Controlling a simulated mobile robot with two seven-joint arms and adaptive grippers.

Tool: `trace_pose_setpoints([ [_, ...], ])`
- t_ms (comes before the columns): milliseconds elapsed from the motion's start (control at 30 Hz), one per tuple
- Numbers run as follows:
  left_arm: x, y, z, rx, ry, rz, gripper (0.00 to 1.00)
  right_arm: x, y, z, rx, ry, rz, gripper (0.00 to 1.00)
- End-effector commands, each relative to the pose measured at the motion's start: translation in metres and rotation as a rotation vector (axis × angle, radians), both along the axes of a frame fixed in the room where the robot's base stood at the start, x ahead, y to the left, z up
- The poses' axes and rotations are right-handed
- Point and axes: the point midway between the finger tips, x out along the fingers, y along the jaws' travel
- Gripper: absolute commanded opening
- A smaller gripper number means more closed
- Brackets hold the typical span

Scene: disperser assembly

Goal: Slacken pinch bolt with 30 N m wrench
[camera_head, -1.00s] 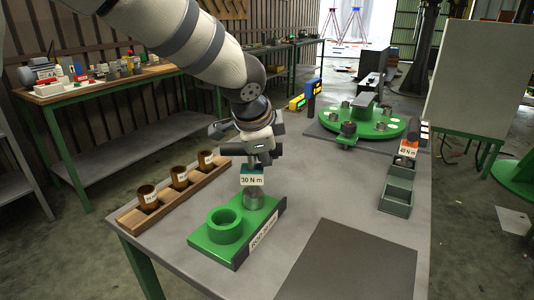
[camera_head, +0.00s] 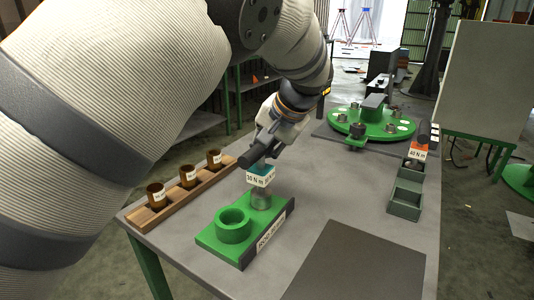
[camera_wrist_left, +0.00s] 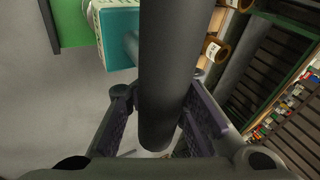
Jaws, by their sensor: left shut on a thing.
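The 30 N m wrench has a teal block with a white label (camera_head: 260,180) and a dark cylindrical handle (camera_head: 262,149). It is above a silver cylinder (camera_head: 261,200) at the back of the green holder (camera_head: 233,241); I cannot tell whether they touch. My left gripper (camera_head: 276,143) is shut on the dark handle. In the left wrist view the handle (camera_wrist_left: 165,70) runs between the fingers, and the teal block (camera_wrist_left: 119,38) is beside it at upper left. I cannot single out the pinch bolt on the green round fixture (camera_head: 372,126). My right gripper is not in view.
A wooden rack (camera_head: 171,202) with several brown cups stands left of the holder. An orange block labelled 40 N m (camera_head: 418,151) and grey-green bins (camera_head: 406,197) are at the right. A dark mat (camera_head: 355,270) lies bare at the front.

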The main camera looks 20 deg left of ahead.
Motion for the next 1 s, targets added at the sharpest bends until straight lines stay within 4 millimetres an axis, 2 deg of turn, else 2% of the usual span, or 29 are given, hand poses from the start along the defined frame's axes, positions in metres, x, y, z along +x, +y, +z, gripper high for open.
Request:
trace_pose_setpoints([
  [167,-0.002,0.005,0.002,0.000,-0.005,0.162,0.00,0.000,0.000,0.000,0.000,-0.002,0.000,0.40],
  [467,-0.002,0.005,0.003,0.000,-0.005,0.104,0.00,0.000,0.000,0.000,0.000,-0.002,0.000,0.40],
  [1000,-0.002,0.006,0.041,0.001,-0.005,0.103,0.00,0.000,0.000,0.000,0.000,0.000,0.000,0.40],
])
